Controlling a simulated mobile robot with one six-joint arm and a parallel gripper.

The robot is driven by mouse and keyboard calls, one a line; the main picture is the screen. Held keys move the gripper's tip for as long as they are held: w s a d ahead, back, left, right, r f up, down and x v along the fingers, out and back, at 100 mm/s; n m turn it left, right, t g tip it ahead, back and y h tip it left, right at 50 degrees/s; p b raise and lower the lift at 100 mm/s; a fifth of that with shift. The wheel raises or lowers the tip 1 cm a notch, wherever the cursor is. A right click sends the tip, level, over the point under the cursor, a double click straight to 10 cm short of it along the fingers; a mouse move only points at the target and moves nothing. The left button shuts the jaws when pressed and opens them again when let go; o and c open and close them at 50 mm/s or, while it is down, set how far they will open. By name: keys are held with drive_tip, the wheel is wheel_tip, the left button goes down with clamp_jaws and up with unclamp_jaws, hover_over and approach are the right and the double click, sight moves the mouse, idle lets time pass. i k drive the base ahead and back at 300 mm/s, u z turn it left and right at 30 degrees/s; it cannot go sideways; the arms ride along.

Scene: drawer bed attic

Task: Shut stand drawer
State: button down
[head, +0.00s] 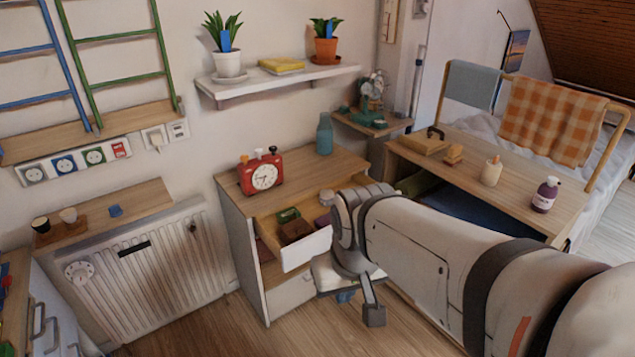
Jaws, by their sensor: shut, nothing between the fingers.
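The stand (247,255) has a wood top and white sides. Its upper drawer is pulled out, and its white front (306,250) stands away from the body. Inside the drawer lie a brown item (296,230) and a small green item (288,214). My gripper (374,316) points downward, right of the drawer front and nearer the camera. It looks shut and empty, apart from the drawer in the picture. My arm hides the right end of the drawer.
A red clock (261,174) and a teal bottle (325,134) stand on the stand's top. A white radiator (150,262) is to the left. A wooden bench (480,180) with small items is at the right. Bare floor (215,325) lies in front.

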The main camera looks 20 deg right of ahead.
sight(265, 225)
drive_tip(key=z, duration=0.05)
drive_tip(key=i, duration=1)
drive_tip(key=u, duration=0.05)
